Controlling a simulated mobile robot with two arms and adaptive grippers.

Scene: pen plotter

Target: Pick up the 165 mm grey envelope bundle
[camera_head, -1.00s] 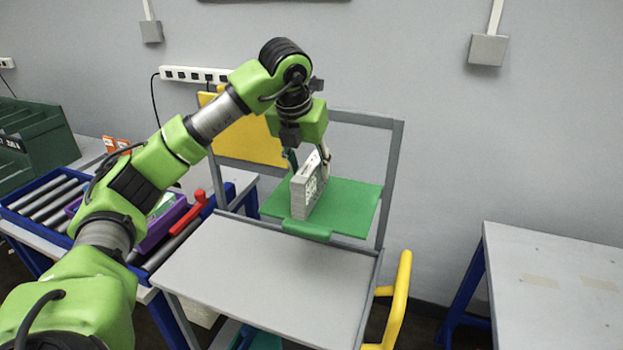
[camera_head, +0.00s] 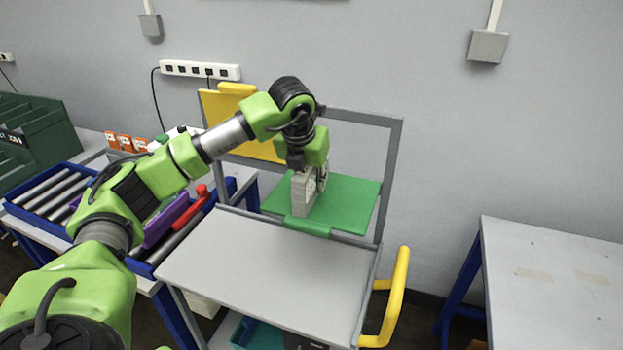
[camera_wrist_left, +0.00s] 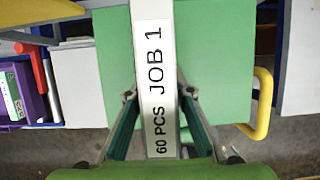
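The grey envelope bundle (camera_head: 304,196) stands upright on the green platform (camera_head: 352,202) of the grey frame. In the left wrist view its long white top label (camera_wrist_left: 155,75) reads "60 PCS JOB 1". My left gripper (camera_head: 311,178) is directly above it, pointing down, with its fingers lowered beside the bundle. In the left wrist view the two teal-padded fingers (camera_wrist_left: 159,100) straddle the bundle, one on each side, and look open. Narrow gaps seem to show; contact at the fingertips is hard to tell. My right gripper is out of view.
A grey board (camera_head: 265,265) lies in front of the platform, with a yellow handle (camera_head: 394,300) at its right. A yellow panel (camera_head: 240,125) stands behind. At left are a purple bin (camera_head: 160,222) and a roller tray (camera_head: 48,195). A bench (camera_head: 560,270) stands at right.

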